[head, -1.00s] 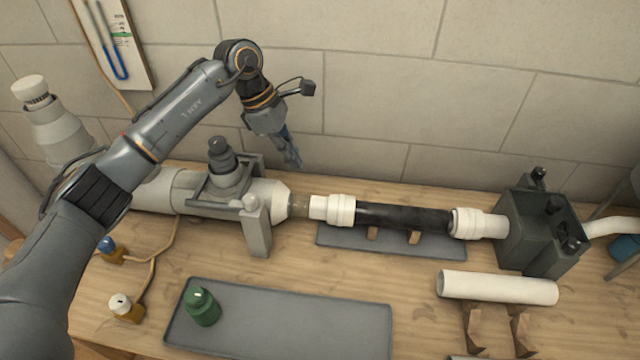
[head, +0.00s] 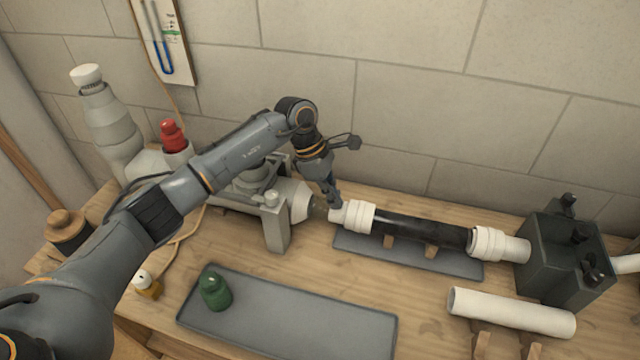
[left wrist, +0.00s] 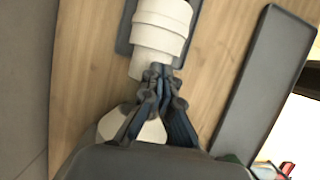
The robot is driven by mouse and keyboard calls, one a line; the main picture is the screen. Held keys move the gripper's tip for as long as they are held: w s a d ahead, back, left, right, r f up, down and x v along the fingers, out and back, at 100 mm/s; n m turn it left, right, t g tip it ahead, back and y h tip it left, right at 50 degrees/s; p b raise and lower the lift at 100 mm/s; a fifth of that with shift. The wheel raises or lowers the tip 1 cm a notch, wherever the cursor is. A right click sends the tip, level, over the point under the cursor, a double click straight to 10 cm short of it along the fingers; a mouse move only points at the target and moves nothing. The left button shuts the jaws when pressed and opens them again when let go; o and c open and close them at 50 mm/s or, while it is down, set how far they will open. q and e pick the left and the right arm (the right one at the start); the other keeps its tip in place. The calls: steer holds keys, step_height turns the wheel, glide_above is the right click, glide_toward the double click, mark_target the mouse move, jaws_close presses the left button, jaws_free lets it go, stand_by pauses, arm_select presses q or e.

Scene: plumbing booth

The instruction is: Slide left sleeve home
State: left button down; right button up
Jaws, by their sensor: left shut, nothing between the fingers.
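The left white sleeve (head: 359,217) sits at the left end of the black pipe (head: 425,231). A narrower white end faces the grey fitting (head: 302,201) on the left. My left gripper (head: 335,202) points down, shut and empty, at this narrow end, near the gap to the fitting. In the left wrist view, the shut fingertips (left wrist: 160,76) are at the edge of the sleeve (left wrist: 160,28); I cannot tell whether they touch it. The gripper partly hides the gap. A second white sleeve (head: 488,243) is at the pipe's right end. My right gripper is not in view.
A dark clamp block (head: 565,255) stands at the right. A loose white pipe (head: 512,312) lies in front on wooden supports. A grey tray (head: 290,318) holds a green bottle-like part (head: 215,290). A grey clamp post (head: 275,225) stands close to my gripper. The wall is behind.

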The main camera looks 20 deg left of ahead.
mark_target(351, 210)
arm_select(q)
steer(key=shift+d, duration=0.5)
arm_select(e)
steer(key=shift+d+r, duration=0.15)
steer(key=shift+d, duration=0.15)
arm_select(q)
steer(key=shift+d+f+b, duration=0.1)
steer(key=shift+d+b, duration=0.7)
steer(key=shift+d, duration=0.25)
steer(key=shift+s, duration=0.15)
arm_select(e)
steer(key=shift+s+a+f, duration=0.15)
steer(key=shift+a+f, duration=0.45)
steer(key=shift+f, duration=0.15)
